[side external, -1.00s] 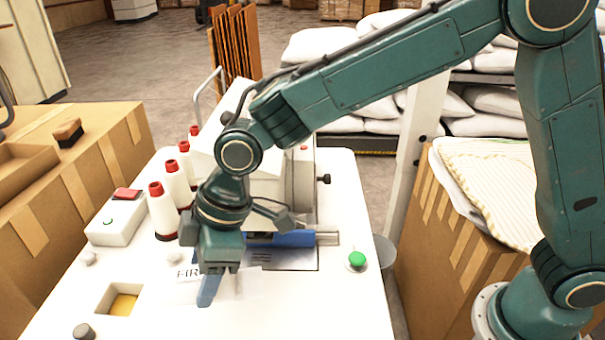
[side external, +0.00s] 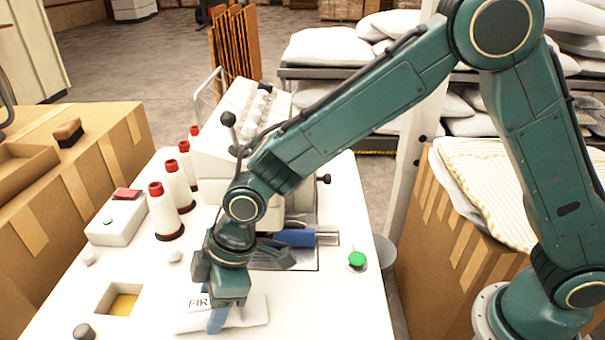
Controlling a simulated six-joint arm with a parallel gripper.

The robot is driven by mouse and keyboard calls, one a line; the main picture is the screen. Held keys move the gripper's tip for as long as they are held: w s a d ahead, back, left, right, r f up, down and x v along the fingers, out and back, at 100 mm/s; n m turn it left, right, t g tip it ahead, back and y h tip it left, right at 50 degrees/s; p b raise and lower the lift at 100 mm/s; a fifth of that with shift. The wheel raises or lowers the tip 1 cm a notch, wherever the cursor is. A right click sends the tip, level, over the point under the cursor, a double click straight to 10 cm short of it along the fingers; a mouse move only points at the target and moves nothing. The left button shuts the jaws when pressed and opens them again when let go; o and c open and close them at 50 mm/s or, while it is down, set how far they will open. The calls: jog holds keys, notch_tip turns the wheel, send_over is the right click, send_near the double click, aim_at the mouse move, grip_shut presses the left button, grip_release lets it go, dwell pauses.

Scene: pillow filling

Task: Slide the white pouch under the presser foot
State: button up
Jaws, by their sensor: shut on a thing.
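The white pouch (side external: 255,314) lies at the near part of the white table, with a label reading "FIR" and more letters hidden behind my gripper. My gripper (side external: 217,321) points down with its blue fingers shut on the pouch. The sewing machine (side external: 225,140) stands behind my arm, with a blue part (side external: 295,238) above a metal plate (side external: 300,262). The presser foot cannot be made out, as my wrist and arm cover that area. The pouch lies on the near side of the plate, apart from the blue part.
Several white thread cones (side external: 163,210) with red tops stand left of the machine. A white control box (side external: 115,226) with a red switch and a green button (side external: 357,259) sit on the table. A square opening (side external: 118,300) lies at left. The near right tabletop is clear.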

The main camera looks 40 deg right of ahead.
jog(key=shift+f, duration=0.15)
jog(key=o, duration=1.1)
jog(key=v, duration=1.3)
jog(key=shift+d+r, duration=0.15)
jog(key=shift+r, duration=0.15)
